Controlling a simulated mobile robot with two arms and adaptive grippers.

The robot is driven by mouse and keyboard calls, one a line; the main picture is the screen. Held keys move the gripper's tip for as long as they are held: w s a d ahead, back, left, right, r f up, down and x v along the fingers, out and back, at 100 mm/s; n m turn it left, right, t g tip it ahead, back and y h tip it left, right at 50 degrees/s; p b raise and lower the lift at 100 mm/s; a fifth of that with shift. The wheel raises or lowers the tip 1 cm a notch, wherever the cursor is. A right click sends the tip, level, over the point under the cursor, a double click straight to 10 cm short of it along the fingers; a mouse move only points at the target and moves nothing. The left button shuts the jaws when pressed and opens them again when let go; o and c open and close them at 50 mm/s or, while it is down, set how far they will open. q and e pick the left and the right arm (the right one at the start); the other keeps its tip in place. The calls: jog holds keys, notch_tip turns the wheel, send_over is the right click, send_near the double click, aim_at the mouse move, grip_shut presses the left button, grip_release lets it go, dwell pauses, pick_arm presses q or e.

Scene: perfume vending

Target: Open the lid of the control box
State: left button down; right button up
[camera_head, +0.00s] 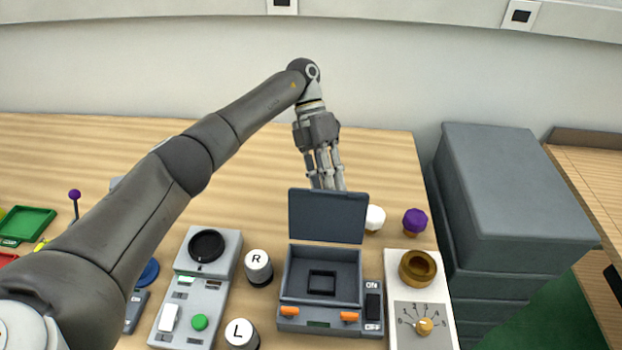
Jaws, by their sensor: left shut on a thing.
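The control box (363,322) stands on the table, dark grey, with two orange latches on its front and an ON switch at its right. Its lid (328,216) stands raised, nearly upright, at the back edge, and the inside with a square recess (322,283) is visible. My left gripper (328,184) is behind the lid with its fingers pointing down. It is shut on the top of the lid; the fingertips are partly hidden behind it. My right gripper is out of view.
Canisters marked R (258,268) and L (241,335) and a grey panel (219,270) stand left of the box. A white dial panel (440,290) stands right. White (375,217) and purple (415,221) knobbed pieces stand near the lid. The table behind is clear.

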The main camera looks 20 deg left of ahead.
pick_arm(q)
notch_tip(320, 180, down, 2)
jog(key=shift+f+g, duration=0.25)
jog(key=shift+g, duration=0.15)
jog(key=shift+s, duration=0.1)
jog(key=c, duration=1.6)
grip_release()
jog(key=o, duration=0.4)
jog(key=shift+a, duration=0.3)
jog(key=r, duration=0.3)
jog(key=d+r, duration=0.1)
jog(key=r, duration=0.6)
jog(key=shift+d+r, duration=0.15)
jog(key=shift+r, duration=0.15)
